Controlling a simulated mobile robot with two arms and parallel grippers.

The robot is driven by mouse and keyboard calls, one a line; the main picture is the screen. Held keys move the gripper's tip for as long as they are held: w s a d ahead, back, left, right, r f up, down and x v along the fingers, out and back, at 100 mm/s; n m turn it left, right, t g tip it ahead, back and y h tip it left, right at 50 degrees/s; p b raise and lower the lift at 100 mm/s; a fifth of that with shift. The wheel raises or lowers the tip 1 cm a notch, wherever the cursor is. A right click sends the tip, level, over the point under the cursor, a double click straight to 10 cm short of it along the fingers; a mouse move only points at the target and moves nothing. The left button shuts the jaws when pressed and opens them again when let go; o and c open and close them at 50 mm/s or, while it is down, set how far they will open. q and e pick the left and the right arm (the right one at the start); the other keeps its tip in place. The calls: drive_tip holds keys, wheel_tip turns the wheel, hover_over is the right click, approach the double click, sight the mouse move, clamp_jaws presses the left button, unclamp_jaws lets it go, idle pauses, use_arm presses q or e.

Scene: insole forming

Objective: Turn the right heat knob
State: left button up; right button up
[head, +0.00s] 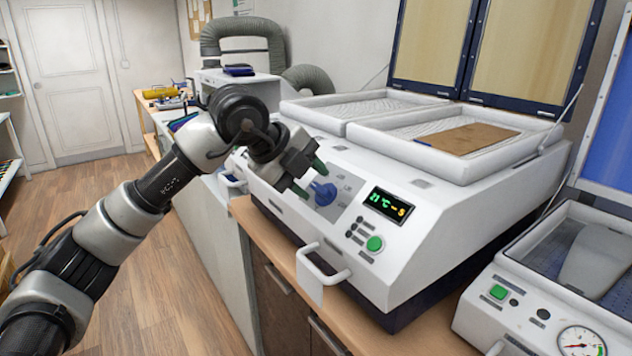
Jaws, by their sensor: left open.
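A blue heat knob (323,193) sits on a grey plate on the sloping front of the white heating machine (440,235). It is the only knob I can see. My left gripper (309,178) comes in from the left and is open, with its green-tipped fingers just up and left of the knob. I cannot tell whether a fingertip touches the knob. The gripper and wrist hide the panel to the left, so another knob there could be covered. My right gripper is out of view.
A lit display (388,207) and a green button (375,243) sit right of the knob. A white handle (323,264) sticks out in front. A brown sheet (466,138) lies on the right tray. A second machine (500,310) with a gauge stands at right.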

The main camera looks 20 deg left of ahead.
use_arm(q)
drive_tip(key=shift+x, duration=0.95)
drive_tip(key=shift+w+f, duration=0.15)
drive_tip(key=shift+f, duration=0.05)
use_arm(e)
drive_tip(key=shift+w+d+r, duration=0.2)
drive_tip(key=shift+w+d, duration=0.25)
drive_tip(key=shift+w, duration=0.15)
use_arm(q)
clamp_jaws()
